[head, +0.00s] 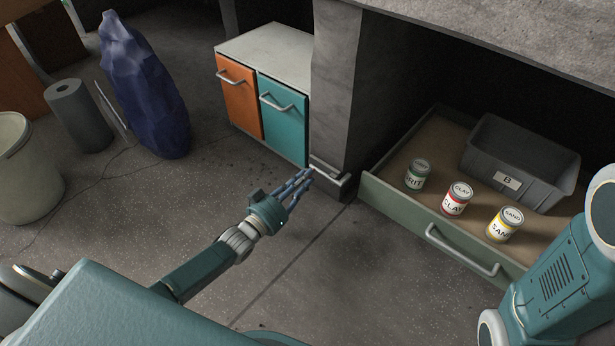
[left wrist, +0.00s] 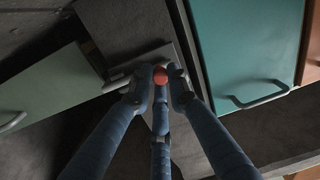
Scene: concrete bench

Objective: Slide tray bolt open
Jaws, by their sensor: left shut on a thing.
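The metal tray bolt (head: 327,172) sits low on the concrete pillar, beside the left end of the pulled-out tray (head: 386,203). My left gripper (head: 307,178) reaches it from the left, its blue fingers closed together. In the left wrist view, the fingertips (left wrist: 160,88) close around a red knob (left wrist: 160,75) on the bolt. The knob's sides are partly hidden by the fingers. The tray has a green front with a bar handle. My right gripper is out of view; only part of that arm shows at the right.
The tray holds three labelled cans (head: 457,198) and a grey bin (head: 522,162) marked B. The concrete pillar (head: 338,90) stands behind the bolt. A cabinet (head: 284,116) with orange and teal doors is to its left. Open floor lies in front.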

